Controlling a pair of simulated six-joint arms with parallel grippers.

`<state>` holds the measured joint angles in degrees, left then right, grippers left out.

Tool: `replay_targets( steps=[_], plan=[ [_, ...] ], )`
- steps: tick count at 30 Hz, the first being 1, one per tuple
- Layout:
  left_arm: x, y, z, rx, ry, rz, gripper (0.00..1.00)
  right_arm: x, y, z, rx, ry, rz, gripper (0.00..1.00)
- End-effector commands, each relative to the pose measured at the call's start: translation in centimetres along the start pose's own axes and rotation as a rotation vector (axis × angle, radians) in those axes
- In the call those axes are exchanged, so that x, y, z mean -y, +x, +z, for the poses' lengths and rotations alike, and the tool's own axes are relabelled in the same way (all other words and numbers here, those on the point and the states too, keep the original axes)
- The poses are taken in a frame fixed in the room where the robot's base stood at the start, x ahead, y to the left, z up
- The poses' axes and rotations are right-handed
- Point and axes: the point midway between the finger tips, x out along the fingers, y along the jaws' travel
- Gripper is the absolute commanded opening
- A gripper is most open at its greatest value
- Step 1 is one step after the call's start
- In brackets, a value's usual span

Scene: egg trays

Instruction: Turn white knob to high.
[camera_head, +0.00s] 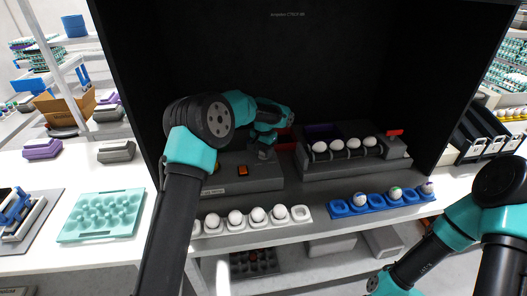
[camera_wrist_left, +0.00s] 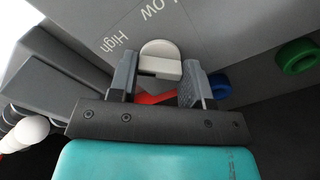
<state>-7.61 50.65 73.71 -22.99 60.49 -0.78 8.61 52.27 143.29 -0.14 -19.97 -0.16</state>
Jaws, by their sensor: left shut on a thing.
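The white knob (camera_wrist_left: 160,48) sits on the sloped grey face of a machine, in the left wrist view. Printed labels "Low" (camera_wrist_left: 160,14) and "High" (camera_wrist_left: 113,41) are beside it, with "High" to the left. My left gripper (camera_wrist_left: 158,72) is shut on the knob, one finger on each side. In the head view, my left gripper (camera_head: 265,151) is at the grey control box (camera_head: 245,172), and the knob is hard to make out there. I cannot tell exactly which mark the knob points to. My right arm enters at the lower right, its gripper out of view.
A green knob (camera_wrist_left: 296,56) and a blue one (camera_wrist_left: 220,86) are right of the white knob. In the head view, an egg machine (camera_head: 322,168) stands right of the box. A white egg tray (camera_head: 211,229) and a blue one (camera_head: 338,209) lie in front.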

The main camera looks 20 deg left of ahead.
Motion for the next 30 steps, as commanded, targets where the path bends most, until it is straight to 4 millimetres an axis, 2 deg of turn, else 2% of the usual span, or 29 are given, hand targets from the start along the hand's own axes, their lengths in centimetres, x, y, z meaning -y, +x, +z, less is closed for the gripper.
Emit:
replay_targets(
  steps=[8,9,17,26,30],
  plan=[
    [0.0,0.0,0.0,0.000,-0.017,0.000,0.21,0.0,0.0,0.0,0.000,0.000,0.000,0.00],
    [0.0,0.0,0.0,0.000,-0.017,0.000,0.46,0.0,0.0,0.0,0.000,0.000,0.000,0.00],
    [0.0,0.0,0.0,0.000,-0.017,0.000,0.70,0.0,0.0,0.0,0.000,0.000,0.000,0.00],
    [0.0,-0.2,0.0,-0.001,-0.016,0.000,0.70,0.0,0.0,0.0,0.000,0.000,0.000,0.00],
    [0.0,-1.1,-0.1,-0.002,-0.017,0.000,0.70,0.0,0.0,0.0,0.000,0.000,0.000,0.00]
  ],
)
